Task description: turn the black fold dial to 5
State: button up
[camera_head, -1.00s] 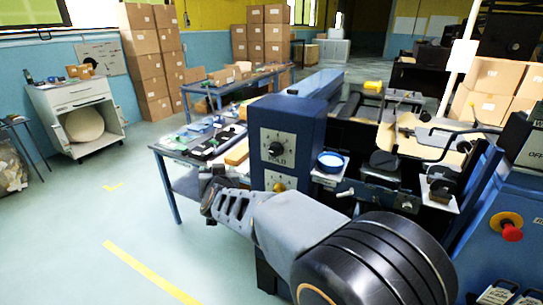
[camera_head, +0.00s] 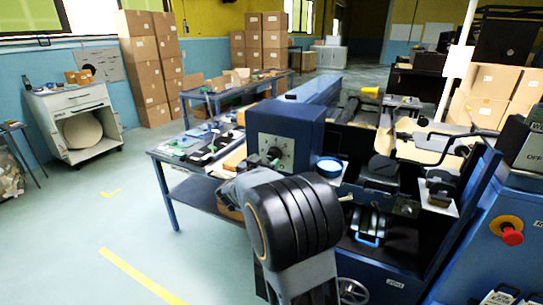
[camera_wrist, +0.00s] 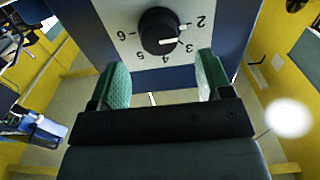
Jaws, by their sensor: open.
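The black fold dial (camera_wrist: 160,30) is a round knob on a white plate with printed numbers, seen upside down in the wrist view. Its white pointer mark points close to the 3; the 5 lies further round, past the 4. In the head view the dial (camera_head: 275,153) sits on the front of a blue box. My gripper (camera_wrist: 162,76) is open, its two green-padded fingers apart and empty. The fingertips are just short of the dial, which stands between and beyond them, apart from both. In the head view my arm hides most of the gripper.
The blue machine (camera_head: 308,95) carries the dial box. A table (camera_head: 185,165) with tools is at left. A red stop button (camera_head: 512,237) is at far right. The floor at left is clear.

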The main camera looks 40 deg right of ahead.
aim_at(272, 156)
jog(key=shift+x, duration=2.7)
jog(key=shift+c, duration=0.2)
jog(key=c, duration=0.9)
jog(key=shift+o, duration=0.2)
